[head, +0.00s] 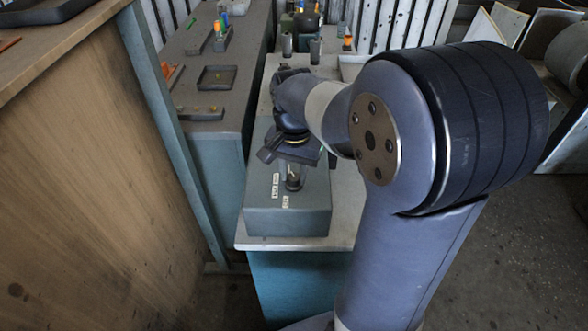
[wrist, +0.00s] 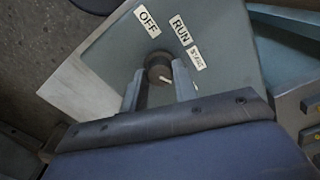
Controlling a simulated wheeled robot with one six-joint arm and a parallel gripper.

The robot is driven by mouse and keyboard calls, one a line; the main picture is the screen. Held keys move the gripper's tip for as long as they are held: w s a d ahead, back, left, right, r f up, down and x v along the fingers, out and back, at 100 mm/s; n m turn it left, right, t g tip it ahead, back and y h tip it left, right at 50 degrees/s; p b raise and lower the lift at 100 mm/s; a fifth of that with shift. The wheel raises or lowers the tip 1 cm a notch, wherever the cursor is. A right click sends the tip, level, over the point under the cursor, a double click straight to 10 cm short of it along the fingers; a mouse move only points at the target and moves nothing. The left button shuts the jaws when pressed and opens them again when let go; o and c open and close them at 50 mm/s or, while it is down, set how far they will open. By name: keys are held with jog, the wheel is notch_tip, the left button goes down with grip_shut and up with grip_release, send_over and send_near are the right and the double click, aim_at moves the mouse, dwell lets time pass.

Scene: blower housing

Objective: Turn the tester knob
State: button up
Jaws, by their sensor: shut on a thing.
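The tester knob (wrist: 158,68) is a dark round knob with a pale pointer line on a grey-green box. In the wrist view the labels OFF (wrist: 149,22), RUN (wrist: 181,31) and a smaller one (wrist: 196,58), likely START, stand around it. The pointer line lies toward the lower right, below the smaller label. My gripper (wrist: 156,86) is shut on the knob, one finger on each side. In the head view the tester box (head: 285,222) stands on a pale-topped bench, with my gripper (head: 293,178) pointing down at the knob (head: 293,184).
A second bench at left holds a dark tray (head: 217,77) and small parts. Several cylinders and coloured items stand at the back. A wooden panel (head: 80,170) rises at far left. Open floor (head: 510,240) lies at right.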

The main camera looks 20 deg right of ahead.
aim_at(294, 176)
jog(key=shift+m, duration=0.6)
jog(key=o, duration=1)
notch_tip(294, 176, up, 11)
jog(key=shift+f, duration=0.1)
notch_tip(294, 176, down, 11)
jog(key=shift+r, duration=0.1)
dwell(0.6)
jog(key=shift+r, duration=0.1)
